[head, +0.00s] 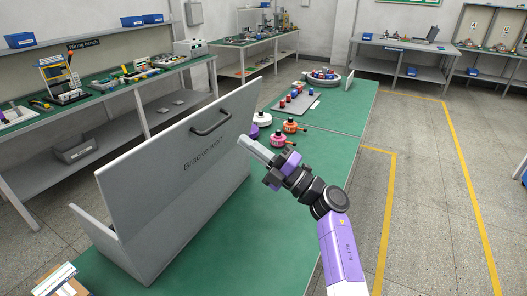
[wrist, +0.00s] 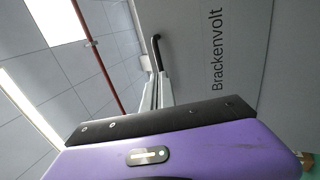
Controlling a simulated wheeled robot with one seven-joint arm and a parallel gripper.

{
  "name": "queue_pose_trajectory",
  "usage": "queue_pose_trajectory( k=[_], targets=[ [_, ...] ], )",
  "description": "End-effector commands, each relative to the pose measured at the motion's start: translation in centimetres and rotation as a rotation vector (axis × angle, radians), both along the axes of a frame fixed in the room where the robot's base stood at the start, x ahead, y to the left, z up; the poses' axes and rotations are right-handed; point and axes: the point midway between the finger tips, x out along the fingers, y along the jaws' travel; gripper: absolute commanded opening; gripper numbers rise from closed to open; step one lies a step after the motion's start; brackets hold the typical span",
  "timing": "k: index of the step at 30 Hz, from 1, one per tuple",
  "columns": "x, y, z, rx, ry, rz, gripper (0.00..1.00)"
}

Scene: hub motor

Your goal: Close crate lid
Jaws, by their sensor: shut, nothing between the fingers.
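The crate (head: 205,226) is a grey box on the green table, with its large lid (head: 150,172) standing raised and tilted. The lid bears the word "Brackenvolt" and a dark handle (head: 211,123) near its upper edge. In the wrist view the lid (wrist: 262,70) fills the right side, and the handle (wrist: 156,52) shows beyond my fingers. My gripper (head: 243,141) is shut and empty. In the head view its tip overlaps the lid's right edge; I cannot tell whether it touches. The crate's inside is mostly hidden behind the lid.
Several hub motors (head: 278,139) with orange and white parts stand on the green table (head: 300,215) beyond my gripper. A cardboard box (head: 62,282) is at the lower left. The table's right side is clear.

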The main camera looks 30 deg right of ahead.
Motion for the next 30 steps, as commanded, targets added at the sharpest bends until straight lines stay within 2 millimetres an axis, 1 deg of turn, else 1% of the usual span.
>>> queue_pose_trajectory(
  k=[1,3,6,10,15,26,30],
  targets=[
    [0.8,0.6,0.8,0.002,-0.001,0.003,0.00],
    [1.6,1.3,1.3,0.002,-0.001,0.004,0.00],
    [2.7,2.0,1.8,0.002,0.000,0.002,0.00],
    [3.7,2.6,2.3,0.002,0.000,0.000,0.00],
    [4.2,2.9,2.4,0.002,0.000,0.000,0.00],
    [4.2,2.9,2.4,0.000,0.001,-0.001,0.00],
    [4.9,3.1,2.6,-0.011,0.013,-0.002,0.00]
  ],
)
